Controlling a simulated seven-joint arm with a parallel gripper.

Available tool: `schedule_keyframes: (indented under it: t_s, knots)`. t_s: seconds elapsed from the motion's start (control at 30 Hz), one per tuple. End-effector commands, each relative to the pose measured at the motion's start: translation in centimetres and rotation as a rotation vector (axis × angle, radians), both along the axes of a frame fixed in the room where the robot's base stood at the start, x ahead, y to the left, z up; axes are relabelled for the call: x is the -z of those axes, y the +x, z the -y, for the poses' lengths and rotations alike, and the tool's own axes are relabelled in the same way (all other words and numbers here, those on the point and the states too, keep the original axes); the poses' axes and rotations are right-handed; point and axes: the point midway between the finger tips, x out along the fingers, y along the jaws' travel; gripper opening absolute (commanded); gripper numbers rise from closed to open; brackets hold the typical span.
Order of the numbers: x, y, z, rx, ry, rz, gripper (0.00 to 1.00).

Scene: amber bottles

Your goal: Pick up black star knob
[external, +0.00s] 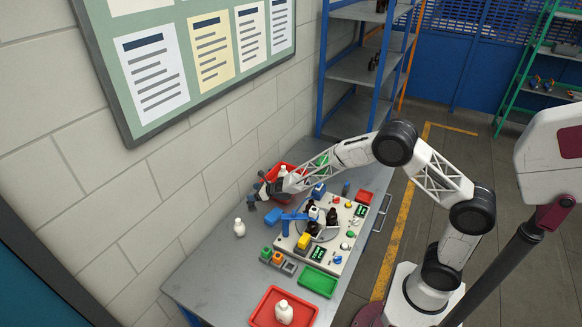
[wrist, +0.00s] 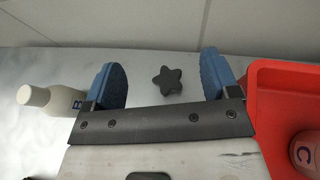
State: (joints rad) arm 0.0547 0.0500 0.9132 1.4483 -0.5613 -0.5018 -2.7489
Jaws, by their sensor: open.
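The black star knob (wrist: 167,81) lies on the grey table, between the two blue fingers in the wrist view. It has a dark, five-lobed star shape. My gripper (wrist: 164,77) is open, with one finger to each side of the knob and nothing held. How high the fingers are above the table is hard to tell. In the external view my gripper (external: 262,201) is at the far end of the table near the wall. I cannot make out the knob there.
A white bottle marked B (wrist: 55,101) stands just left of the left finger. A red tray (wrist: 262,88) with a bottle marked C (wrist: 306,150) is close on the right. The wall is behind the knob. A crowded work panel (external: 338,262) covers the table's middle.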

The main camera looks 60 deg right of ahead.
Motion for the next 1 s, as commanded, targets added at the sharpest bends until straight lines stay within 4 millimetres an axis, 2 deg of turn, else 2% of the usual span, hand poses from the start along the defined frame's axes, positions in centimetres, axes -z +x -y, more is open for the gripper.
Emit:
schedule_keyframes:
  t_s: [0.4, 0.83, 1.0]
  knots:
    - [3.2, 0.0, 0.0, 0.001, 0.001, -0.002, 0.81]
    - [3.6, 0.0, 0.0, 0.001, 0.002, -0.001, 0.81]
    - [4.6, -0.1, 0.0, 0.001, 0.001, -0.003, 0.81]
